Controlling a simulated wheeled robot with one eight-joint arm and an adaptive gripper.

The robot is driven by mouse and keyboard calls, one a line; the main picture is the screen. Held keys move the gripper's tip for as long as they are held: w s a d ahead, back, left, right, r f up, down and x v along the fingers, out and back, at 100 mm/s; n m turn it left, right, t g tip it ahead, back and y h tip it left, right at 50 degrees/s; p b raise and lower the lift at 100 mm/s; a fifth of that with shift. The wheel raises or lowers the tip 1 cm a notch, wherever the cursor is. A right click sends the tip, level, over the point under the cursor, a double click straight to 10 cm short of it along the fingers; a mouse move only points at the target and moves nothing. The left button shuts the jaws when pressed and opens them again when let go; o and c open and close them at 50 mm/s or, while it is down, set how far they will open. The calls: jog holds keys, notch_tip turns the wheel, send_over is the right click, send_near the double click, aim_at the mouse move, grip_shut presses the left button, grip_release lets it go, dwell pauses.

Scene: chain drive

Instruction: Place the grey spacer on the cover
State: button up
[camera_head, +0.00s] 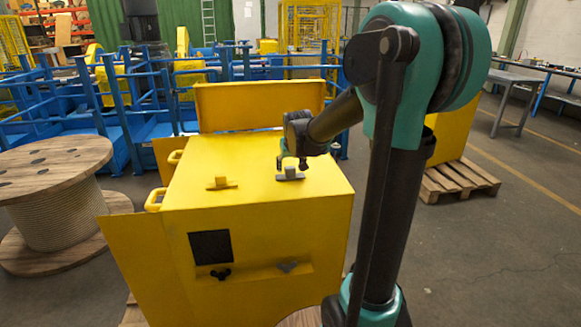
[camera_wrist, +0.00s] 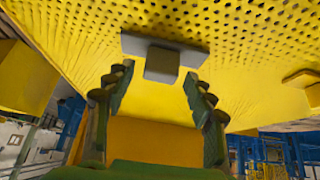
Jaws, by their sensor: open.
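The grey spacer (camera_head: 290,176), a flat grey plate with a small block on it, rests on the perforated yellow top of the machine cover (camera_head: 240,187). In the wrist view its plate (camera_wrist: 192,56) lies against the yellow surface (camera_wrist: 262,45), with the block (camera_wrist: 162,66) facing me. My gripper (camera_head: 293,163) is just above the spacer, pointing down. In the wrist view my gripper (camera_wrist: 160,77) is open, with one finger on each side of the block and gaps between. Nothing is held. I cannot tell how far the fingertips reach down beside the block.
A similar yellow piece (camera_head: 221,184) sits on the top, left of the spacer. A raised yellow panel (camera_head: 258,107) stands along the back edge. Yellow handles (camera_head: 155,199) are on the left side. A wooden cable reel (camera_head: 54,200) stands at left. The top's front part is clear.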

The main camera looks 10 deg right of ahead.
jog(key=v, duration=1.2)
jog(key=s+d+f+g, duration=0.1)
jog(key=s+d+f, duration=0.1)
jog(key=s+f, duration=0.9)
jog(key=s+d+f+g, duration=0.1)
jog(key=s+d+f, duration=0.1)
jog(key=s+f, duration=1)
jog(key=shift+s+g, duration=0.2)
jog(key=shift+g, duration=0.1)
